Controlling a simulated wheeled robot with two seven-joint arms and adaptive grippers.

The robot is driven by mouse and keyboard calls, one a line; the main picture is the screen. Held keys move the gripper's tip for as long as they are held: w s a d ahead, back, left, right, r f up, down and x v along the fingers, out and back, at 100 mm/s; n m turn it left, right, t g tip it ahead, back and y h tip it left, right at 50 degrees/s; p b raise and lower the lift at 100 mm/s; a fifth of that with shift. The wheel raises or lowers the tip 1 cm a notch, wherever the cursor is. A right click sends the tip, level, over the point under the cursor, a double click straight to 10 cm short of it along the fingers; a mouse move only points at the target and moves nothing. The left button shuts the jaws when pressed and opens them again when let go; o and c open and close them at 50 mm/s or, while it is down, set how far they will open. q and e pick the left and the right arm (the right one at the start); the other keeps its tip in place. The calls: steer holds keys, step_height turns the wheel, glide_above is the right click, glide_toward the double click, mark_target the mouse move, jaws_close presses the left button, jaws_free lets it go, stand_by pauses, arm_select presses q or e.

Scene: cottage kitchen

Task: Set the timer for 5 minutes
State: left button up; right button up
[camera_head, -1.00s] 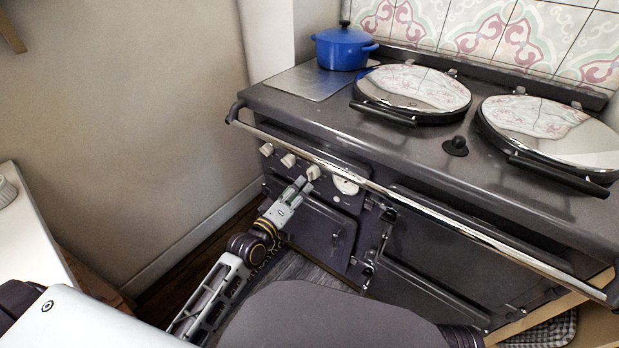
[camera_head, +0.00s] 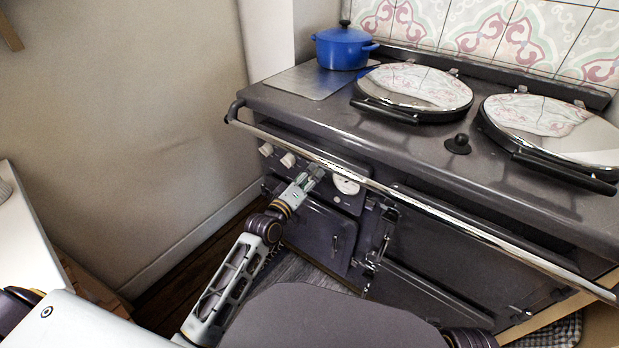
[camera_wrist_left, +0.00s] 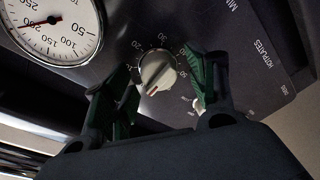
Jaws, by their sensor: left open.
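In the head view my left gripper (camera_head: 312,176) is at the panel under the chrome rail and hides this knob. My right gripper is not in view.
A round white gauge (camera_head: 345,184) sits right of the gripper. The chrome rail (camera_head: 400,200) runs just above and in front of the panel. A blue pot (camera_head: 342,50) stands on the stovetop.

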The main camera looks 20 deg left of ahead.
arm_select(q)
steer(key=shift+w, duration=0.15)
steer(key=c, duration=0.9)
steer(key=shift+c, duration=0.6)
steer(key=shift+r, duration=0.1)
steer(key=shift+p, duration=0.3)
